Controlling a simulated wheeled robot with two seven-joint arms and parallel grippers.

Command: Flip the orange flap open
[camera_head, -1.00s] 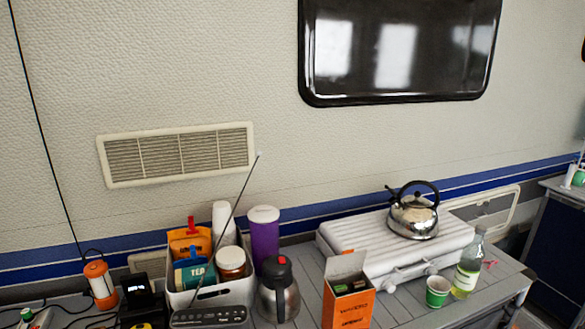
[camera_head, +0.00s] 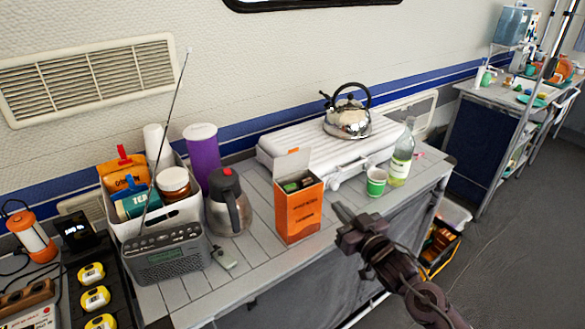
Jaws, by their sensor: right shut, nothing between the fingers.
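The orange box (camera_head: 298,214) stands upright on the slatted table. Its top flap (camera_head: 293,163) is raised at the back edge, with its pale inner side facing me. Small green and dark packets (camera_head: 297,184) show inside the open top. My left gripper is not in view.
A steel jug (camera_head: 229,205) stands just left of the box, with a grey radio (camera_head: 167,257) further left. A white grill case (camera_head: 290,150) with a kettle (camera_head: 348,122) lies behind. A green cup (camera_head: 376,182) and a bottle (camera_head: 401,160) stand to the right.

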